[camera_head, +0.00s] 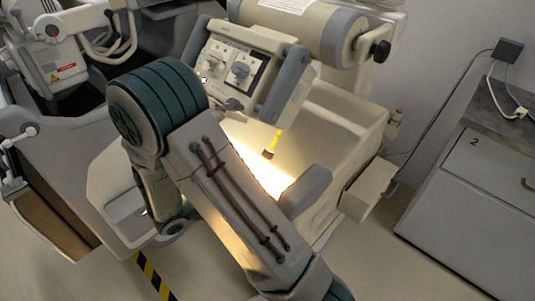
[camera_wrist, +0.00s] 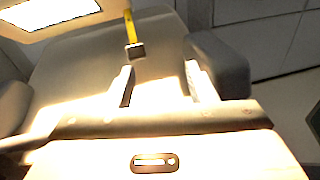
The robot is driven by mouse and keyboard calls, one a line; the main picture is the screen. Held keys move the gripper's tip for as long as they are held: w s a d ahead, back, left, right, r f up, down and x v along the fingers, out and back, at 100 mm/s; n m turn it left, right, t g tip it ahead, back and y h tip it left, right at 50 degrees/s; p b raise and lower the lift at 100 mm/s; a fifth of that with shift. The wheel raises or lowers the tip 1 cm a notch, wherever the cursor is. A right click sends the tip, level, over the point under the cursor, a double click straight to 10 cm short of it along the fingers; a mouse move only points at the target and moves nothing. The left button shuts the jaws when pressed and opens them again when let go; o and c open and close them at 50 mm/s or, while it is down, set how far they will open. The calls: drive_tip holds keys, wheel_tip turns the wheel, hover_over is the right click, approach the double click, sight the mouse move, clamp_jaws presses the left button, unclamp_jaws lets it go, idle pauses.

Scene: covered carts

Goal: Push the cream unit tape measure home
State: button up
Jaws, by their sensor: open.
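The cream unit (camera_head: 340,120) fills the middle of the head view, with a knobbed control panel on it. Its tape measure shows as a yellow strip with a dark end piece (camera_head: 268,153), hanging out over a brightly lit surface. In the wrist view the yellow tape (camera_wrist: 131,28) comes down from the top edge and ends in the dark grey piece. My gripper (camera_wrist: 158,86) is open and empty, its two fingers apart. The tape's end lies beyond the fingertips, nearer the left finger, and appears apart from them. My arm hides the gripper in the head view.
A grey padded block (camera_wrist: 218,64) stands close by the right finger. A small box (camera_head: 368,188) juts from the unit's right side. A grey cabinet (camera_head: 485,190) marked 2 stands at right. Another machine (camera_head: 60,60) is at left. Open floor shows at lower right.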

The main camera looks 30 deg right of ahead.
sight(266, 155)
drive_tip(key=w+d+n+t, duration=0.1)
drive_tip(key=w+d, duration=0.1)
drive_tip(key=d, duration=0.1)
drive_tip(key=w+d+f, duration=0.1)
drive_tip(key=w+d, duration=0.1)
drive_tip(key=d, duration=0.2)
drive_tip(key=w+d+n+t, duration=0.1)
drive_tip(key=w+d, duration=0.1)
drive_tip(key=d, duration=0.2)
drive_tip(key=shift+w+f+n+t+p, duration=0.3)
drive_tip(key=shift+w+f+p, duration=0.05)
drive_tip(key=shift+w+f, duration=0.05)
